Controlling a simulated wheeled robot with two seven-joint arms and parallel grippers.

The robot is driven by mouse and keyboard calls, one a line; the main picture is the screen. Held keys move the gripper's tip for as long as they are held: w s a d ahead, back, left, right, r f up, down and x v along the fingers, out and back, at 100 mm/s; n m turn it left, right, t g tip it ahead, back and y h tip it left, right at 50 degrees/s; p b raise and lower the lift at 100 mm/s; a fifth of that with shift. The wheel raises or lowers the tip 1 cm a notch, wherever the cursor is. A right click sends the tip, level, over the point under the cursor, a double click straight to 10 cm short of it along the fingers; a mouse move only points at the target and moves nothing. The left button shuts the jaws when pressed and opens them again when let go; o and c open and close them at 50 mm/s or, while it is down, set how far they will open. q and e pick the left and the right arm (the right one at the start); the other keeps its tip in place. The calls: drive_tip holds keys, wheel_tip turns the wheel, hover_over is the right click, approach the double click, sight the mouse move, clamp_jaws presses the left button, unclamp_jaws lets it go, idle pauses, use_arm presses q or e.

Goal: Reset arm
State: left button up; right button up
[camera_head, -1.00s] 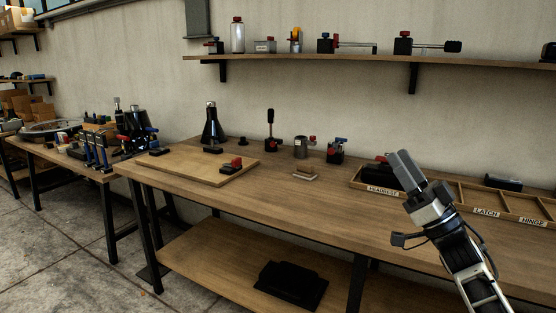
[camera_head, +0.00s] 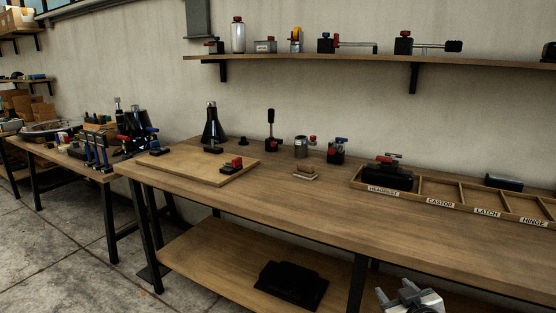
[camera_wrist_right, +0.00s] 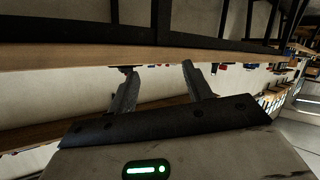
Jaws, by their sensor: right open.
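My right gripper (camera_head: 398,297) is low at the bottom edge of the head view, in front of the workbench and below its top. Its two fingers are apart with nothing between them. In the right wrist view the gripper (camera_wrist_right: 157,85) also shows open and empty, with a wooden board edge beyond it. My left gripper is not in view.
The workbench (camera_head: 330,212) carries a labelled wooden tray (camera_head: 437,211) with a black part in its headrest compartment. A wooden board (camera_head: 185,167), several clamps and bottles stand further left. A black object (camera_head: 291,285) lies on the lower shelf. A wall shelf (camera_head: 380,62) hangs above.

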drive_tip(key=s+a+f+g+y, duration=0.1)
drive_tip(key=s+a+f, duration=0.2)
drive_tip(key=s, duration=0.6)
drive_tip(key=s+a+f+g+y, duration=0.1)
drive_tip(key=s+a+f, duration=0.3)
drive_tip(key=s, duration=0.5)
drive_tip(key=s+a+f+g, duration=0.2)
drive_tip(key=s+a, duration=0.3)
drive_tip(key=s, duration=0.4)
drive_tip(key=shift+s+f+m+y, duration=0.3)
drive_tip(key=shift+f+m+y, duration=0.1)
drive_tip(key=shift+f, duration=0.25)
